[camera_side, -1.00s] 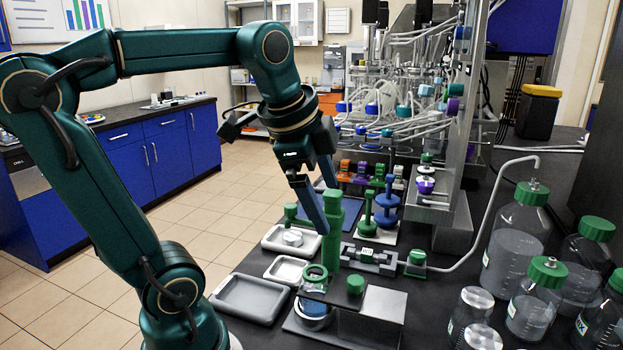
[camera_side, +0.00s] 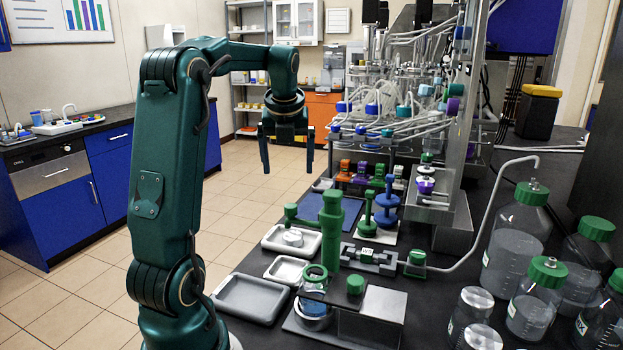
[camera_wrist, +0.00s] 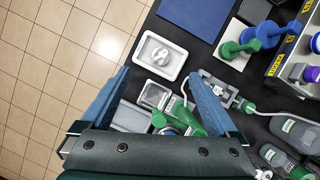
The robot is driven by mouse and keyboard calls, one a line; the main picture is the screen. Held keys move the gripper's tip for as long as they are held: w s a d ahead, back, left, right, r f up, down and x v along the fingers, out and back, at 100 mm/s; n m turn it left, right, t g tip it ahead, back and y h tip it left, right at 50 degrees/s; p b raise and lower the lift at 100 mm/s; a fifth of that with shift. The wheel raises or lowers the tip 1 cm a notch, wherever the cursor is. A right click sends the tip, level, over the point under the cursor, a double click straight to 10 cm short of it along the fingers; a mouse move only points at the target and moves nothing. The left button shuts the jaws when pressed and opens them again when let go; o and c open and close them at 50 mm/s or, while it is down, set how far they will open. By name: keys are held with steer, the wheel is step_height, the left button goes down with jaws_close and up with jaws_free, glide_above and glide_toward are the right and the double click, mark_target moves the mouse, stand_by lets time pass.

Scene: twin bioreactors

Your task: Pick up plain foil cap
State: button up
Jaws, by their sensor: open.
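A silver foil cap (camera_side: 293,238) lies in a white tray (camera_side: 272,247) at the left edge of the black bench. In the wrist view the foil cap (camera_wrist: 160,57) sits near the middle of its white tray (camera_wrist: 143,45), just beyond my fingertips. My gripper (camera_side: 287,165) is open, empty and pointing down. It hangs well above the bench, with the floor behind it in the side view. In the wrist view my gripper (camera_wrist: 158,75) shows two blue fingers spread wide, with nothing between the tips.
A smaller white tray (camera_side: 278,271) and a grey tray (camera_side: 249,318) lie nearer the camera. A tall green post (camera_side: 331,225) stands right of the cap's tray.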

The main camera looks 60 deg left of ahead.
glide_toward(292, 235)
steer(key=x, duration=0.8)
steer(key=shift+f, duration=0.2)
stand_by(0.3)
